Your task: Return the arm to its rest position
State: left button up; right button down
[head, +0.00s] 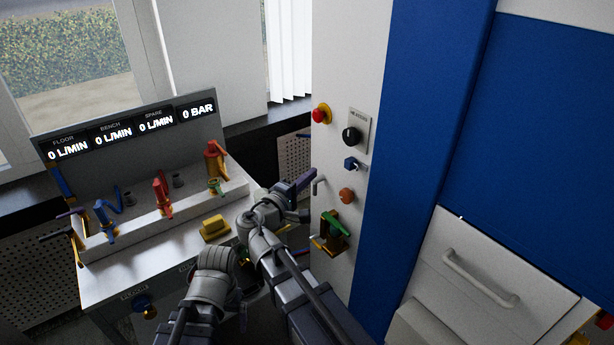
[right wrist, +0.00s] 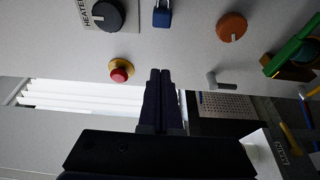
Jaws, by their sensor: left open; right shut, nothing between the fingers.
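My right gripper (head: 311,174) is in front of the white control panel in the head view, beside a small grey handle (head: 317,184). In the right wrist view its dark fingers (right wrist: 160,74) are together with nothing between them. They appear apart from the panel controls. My left arm (head: 212,280) shows at the bottom of the head view, folded beside the right arm. Its gripper fingers are not visible.
Left stands a bench with coloured valves, a yellow block (head: 214,228) and displays reading zero. A white drawer (head: 497,268) is right.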

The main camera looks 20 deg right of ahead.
jog(key=s+a+f+m+g+y+p, duration=0.35)
jog(key=s+f+g+y, duration=0.25)
jog(key=s+f, duration=0.45)
jog(key=s+a+f+g+y, duration=0.5)
jog(key=s+a+f+y, duration=0.1)
jog(key=s+a, duration=0.5)
jog(key=shift+a+f+g+y+p, duration=0.3)
jog(key=shift+a+f+y+p, duration=0.1)
jog(key=shift+a+f, duration=0.15)
jog(key=shift+d+m, duration=0.1)
jog(key=shift+m, duration=0.15)
